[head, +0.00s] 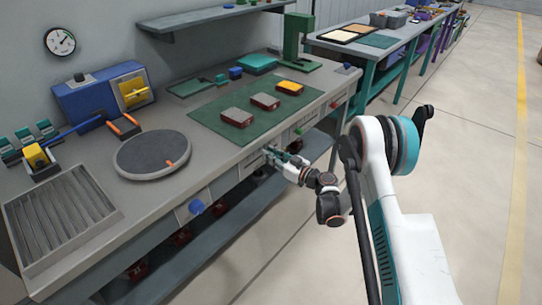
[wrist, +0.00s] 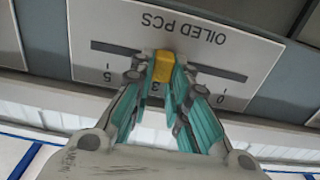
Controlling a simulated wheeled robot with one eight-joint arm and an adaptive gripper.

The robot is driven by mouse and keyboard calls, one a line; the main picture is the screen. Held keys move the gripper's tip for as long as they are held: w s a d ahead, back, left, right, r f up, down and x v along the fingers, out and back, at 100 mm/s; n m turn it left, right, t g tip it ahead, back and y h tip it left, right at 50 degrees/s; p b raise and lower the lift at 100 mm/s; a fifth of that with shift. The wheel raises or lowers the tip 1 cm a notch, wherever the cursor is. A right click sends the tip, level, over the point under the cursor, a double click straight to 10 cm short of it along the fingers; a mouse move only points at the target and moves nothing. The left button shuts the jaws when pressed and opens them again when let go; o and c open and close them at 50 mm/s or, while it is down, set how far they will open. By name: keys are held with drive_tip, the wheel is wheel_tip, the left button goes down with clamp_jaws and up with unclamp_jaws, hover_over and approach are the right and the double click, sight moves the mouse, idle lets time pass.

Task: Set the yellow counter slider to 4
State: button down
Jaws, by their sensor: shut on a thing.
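The yellow slider (wrist: 164,66) sits in a dark slot on a white plate (wrist: 200,45) lettered "OILED PCS", which appears upside down in the wrist view. A 5 shows left of the slider and a 0 to its right. A partly hidden digit that looks like 3 lies by the slider, between the fingers. My gripper (wrist: 162,85) is shut on the slider, one teal finger on each side. In the head view my gripper (head: 272,154) is at the front face of the workbench; the slider is too small to make out there.
The workbench (head: 225,152) carries a round grey turntable (head: 150,158), a green mat (head: 215,117) with several blocks and a ribbed tray (head: 60,220). A blue knob (head: 196,206) sticks out of the front left of my gripper. Open floor (head: 470,150) lies to the right.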

drive_tip(key=shift+w+d, duration=1)
drive_tip(key=shift+w, duration=0.25)
drive_tip(key=c, duration=1.5)
unclamp_jaws()
drive_tip(key=shift+s, duration=0.1)
drive_tip(key=v, duration=1.2)
